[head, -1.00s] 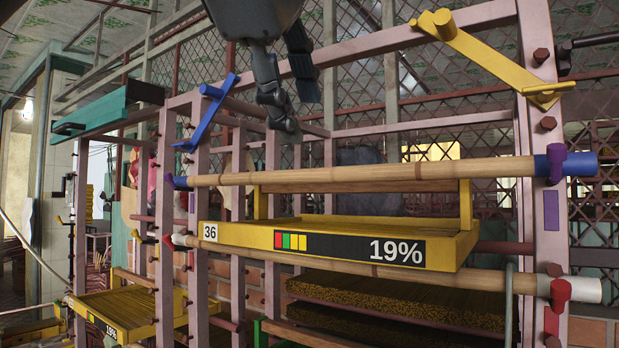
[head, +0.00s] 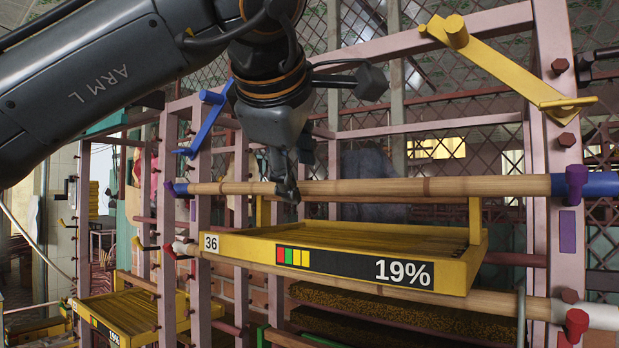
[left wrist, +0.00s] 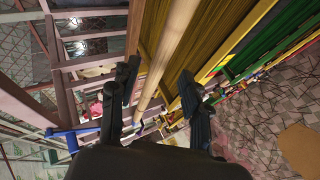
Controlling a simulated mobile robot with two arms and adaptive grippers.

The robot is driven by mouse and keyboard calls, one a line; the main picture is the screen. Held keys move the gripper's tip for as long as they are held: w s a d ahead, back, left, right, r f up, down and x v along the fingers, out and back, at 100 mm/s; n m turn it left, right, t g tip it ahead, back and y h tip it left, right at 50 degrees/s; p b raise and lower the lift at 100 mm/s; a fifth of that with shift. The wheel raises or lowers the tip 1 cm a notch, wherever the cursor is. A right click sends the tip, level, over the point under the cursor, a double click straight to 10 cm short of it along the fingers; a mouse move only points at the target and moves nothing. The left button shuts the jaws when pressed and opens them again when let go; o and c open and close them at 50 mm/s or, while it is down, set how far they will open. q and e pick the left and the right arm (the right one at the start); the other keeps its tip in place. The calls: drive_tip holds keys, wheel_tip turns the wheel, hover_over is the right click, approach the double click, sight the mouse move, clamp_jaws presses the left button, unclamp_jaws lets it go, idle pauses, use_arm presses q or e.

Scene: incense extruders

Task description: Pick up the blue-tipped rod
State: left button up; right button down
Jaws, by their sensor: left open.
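The blue-tipped rod (head: 400,187) is a long tan bamboo pole with blue ends. It lies nearly level across the front of the pink rack, held by a purple bracket at the right end. It also shows in the left wrist view (left wrist: 168,48), running between the fingers. My left gripper (head: 289,193) is at the rod's left half, its fingers overlapping the rod in the head view. In the left wrist view my left gripper (left wrist: 159,72) is open, one finger on each side of the rod. Whether a finger touches it, I cannot tell. My right gripper is out of view.
A yellow tray (head: 462,268) marked 36 and 19% sits just below the rod. A white-tipped rod (head: 500,303) runs under it. A yellow arm (head: 505,68) juts out at upper right, and a blue lever (head: 205,125) stands left of my gripper.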

use_arm(q)
drive_tip(key=shift+x, duration=1.2)
drive_tip(key=shift+s+r, duration=0.1)
drive_tip(key=shift+s, duration=0.05)
clamp_jaws()
drive_tip(key=shift+r, duration=0.1)
